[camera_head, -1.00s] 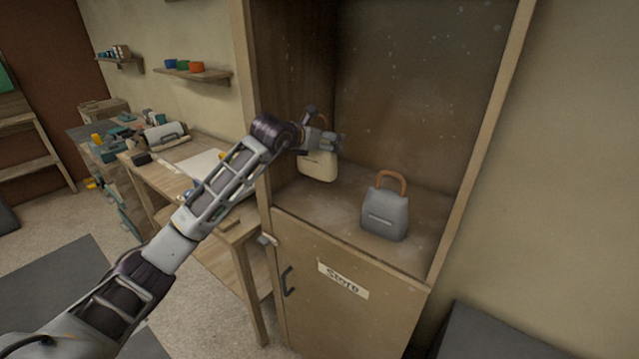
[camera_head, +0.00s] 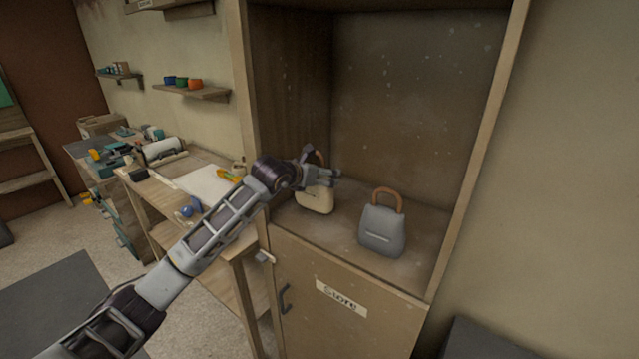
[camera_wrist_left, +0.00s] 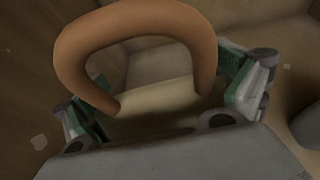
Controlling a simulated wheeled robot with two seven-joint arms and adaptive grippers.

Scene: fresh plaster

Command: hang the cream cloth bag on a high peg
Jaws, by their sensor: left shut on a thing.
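The cream cloth bag (camera_head: 317,199) hangs upright below my left gripper (camera_head: 322,174), inside the open upper part of the cabinet at its left side. My left gripper is shut on its brown handle. In the left wrist view the handle (camera_wrist_left: 135,18) loops up large between the fingers, with a strip of cream cloth (camera_wrist_left: 165,97) behind it. I cannot tell whether the bag touches the cabinet floor. The gripper and arm hide the bag's top in the head view. No peg is clearly visible. My right gripper is not in view.
A grey bag (camera_head: 382,231) with a brown handle stands on the cabinet floor to the right. The cabinet's side post (camera_head: 490,130) and lower door labelled Store (camera_head: 341,298) frame the opening. A workbench (camera_head: 180,180) stands left. A wall shelf (camera_head: 192,93) holds coloured bowls.

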